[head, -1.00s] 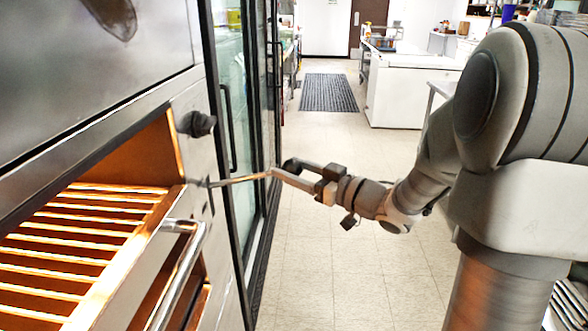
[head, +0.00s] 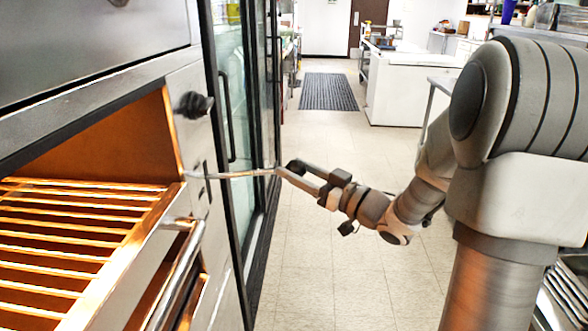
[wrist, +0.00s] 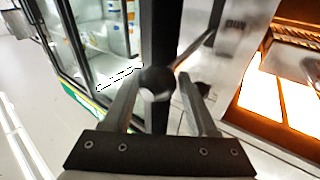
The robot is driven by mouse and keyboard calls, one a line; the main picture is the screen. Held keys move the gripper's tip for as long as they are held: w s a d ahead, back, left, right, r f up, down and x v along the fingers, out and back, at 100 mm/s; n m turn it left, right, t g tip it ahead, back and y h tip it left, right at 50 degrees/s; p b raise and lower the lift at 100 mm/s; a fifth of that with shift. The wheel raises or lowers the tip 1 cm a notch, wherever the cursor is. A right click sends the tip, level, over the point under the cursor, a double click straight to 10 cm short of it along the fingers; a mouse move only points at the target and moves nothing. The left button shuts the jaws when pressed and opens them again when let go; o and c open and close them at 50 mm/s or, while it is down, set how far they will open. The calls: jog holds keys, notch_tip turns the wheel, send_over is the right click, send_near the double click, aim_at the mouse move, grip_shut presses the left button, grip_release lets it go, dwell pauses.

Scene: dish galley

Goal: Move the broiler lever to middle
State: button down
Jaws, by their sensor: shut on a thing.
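The broiler lever (head: 238,175) is a thin metal rod that sticks out from a dark upright slot (head: 207,188) in the broiler's steel front. Dark slot shows both above and below the rod, so it sits somewhere near mid-slot; the exact height is hard to tell. My gripper (head: 281,170) is at the rod's outer end. In the wrist view, a dark round knob (wrist: 157,80) on the lever's end sits between the two fingers of my gripper (wrist: 158,100), which are shut on it. The rod runs away toward the upper right there.
A black control knob (head: 194,105) is above the slot. The broiler's glowing rack (head: 75,232) and tubular handle (head: 178,275) are at left. Glass-door coolers (head: 232,90) stand just beyond. The tiled floor (head: 325,260) under my arm is clear.

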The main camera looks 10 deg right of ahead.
jog(key=f+b, duration=0.1)
jog(key=f, duration=0.1)
jog(key=d+f, duration=0.1)
jog(key=f, duration=0.1)
jog(key=shift+f+b, duration=0.15)
jog(key=shift+b, duration=0.25)
jog(key=shift+a, duration=0.1)
jog(key=c, duration=0.7)
grip_release()
jog(key=o, duration=0.4)
jog(key=shift+w, duration=0.15)
jog(key=shift+a, duration=0.1)
jog(key=p+v, duration=0.1)
jog(key=v, duration=1.6)
jog(key=shift+s, duration=0.3)
jog(key=shift+w+f+p, duration=0.1)
jog(key=shift+p, duration=0.2)
